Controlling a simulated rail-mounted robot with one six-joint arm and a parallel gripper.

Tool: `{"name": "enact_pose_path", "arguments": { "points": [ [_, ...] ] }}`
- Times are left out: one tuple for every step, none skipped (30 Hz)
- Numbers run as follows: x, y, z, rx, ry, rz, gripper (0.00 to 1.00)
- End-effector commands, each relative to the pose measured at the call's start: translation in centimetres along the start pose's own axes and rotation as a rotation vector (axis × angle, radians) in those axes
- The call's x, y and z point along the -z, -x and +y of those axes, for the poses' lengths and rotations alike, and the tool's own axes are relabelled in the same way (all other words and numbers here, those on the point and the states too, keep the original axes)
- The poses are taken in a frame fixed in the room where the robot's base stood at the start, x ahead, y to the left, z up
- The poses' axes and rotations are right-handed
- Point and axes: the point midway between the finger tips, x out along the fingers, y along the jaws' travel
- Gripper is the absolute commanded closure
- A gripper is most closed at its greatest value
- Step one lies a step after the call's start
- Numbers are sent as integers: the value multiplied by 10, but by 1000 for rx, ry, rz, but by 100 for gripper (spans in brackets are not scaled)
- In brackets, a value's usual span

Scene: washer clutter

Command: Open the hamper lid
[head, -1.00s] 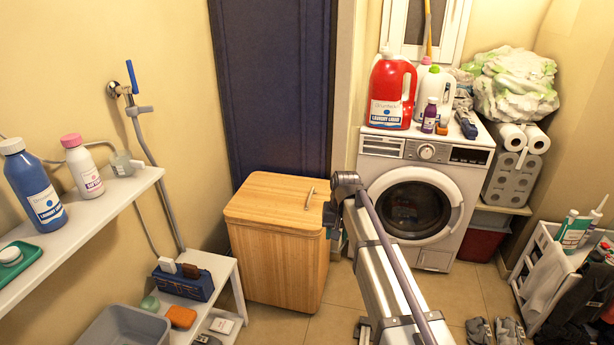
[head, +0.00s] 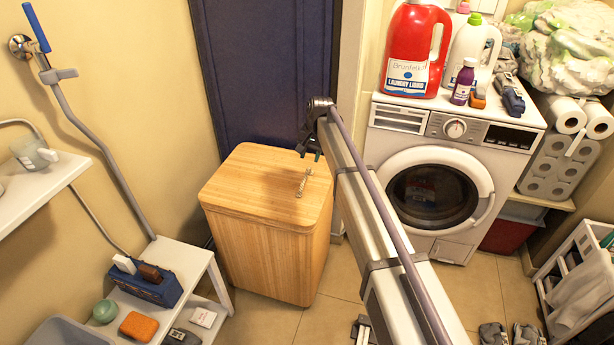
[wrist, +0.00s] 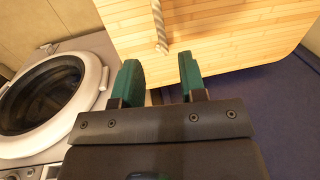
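The wooden hamper (head: 262,240) stands upright on the floor in front of the dark blue door. Its lid (head: 250,180) lies flat and closed. A slim metal lid handle (head: 304,183) sits near the lid's right side and also shows at the top of the wrist view (wrist: 159,28). My gripper (head: 312,150) is over the lid's back right edge in the head view, partly hidden by my arm. In the wrist view its two green fingers (wrist: 160,62) are apart and empty, with the handle ahead of the gap, not between them.
The white washing machine (head: 432,180) stands right of the hamper, with a red detergent jug (head: 415,55) and other bottles on top. A low white shelf (head: 178,262) with small items is at the left. Tiled floor (head: 270,325) is bare in front of the hamper.

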Motion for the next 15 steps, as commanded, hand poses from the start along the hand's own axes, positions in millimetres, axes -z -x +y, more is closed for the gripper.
{"name": "enact_pose_path", "arguments": {
  "points": [
    [0,-24,2,0,1,0,62],
    [0,-32,2,0,1,0,62],
    [0,-42,2,0,1,0,62],
    [0,-50,2,0,1,0,62],
    [0,-57,2,0,1,0,62],
    [0,-65,2,0,1,0,62],
    [0,-70,2,0,1,0,62],
    [0,-75,2,0,1,0,62],
    [0,-79,1,0,1,0,62],
    [0,-81,1,0,1,0,62],
    [0,-82,1,0,1,0,62],
    [0,-82,0,0,0,0,62],
    [0,-82,0,0,0,0,62],
    [0,-81,0,0,0,0,62],
    [0,-80,0,0,0,0,62]
  ]
}}
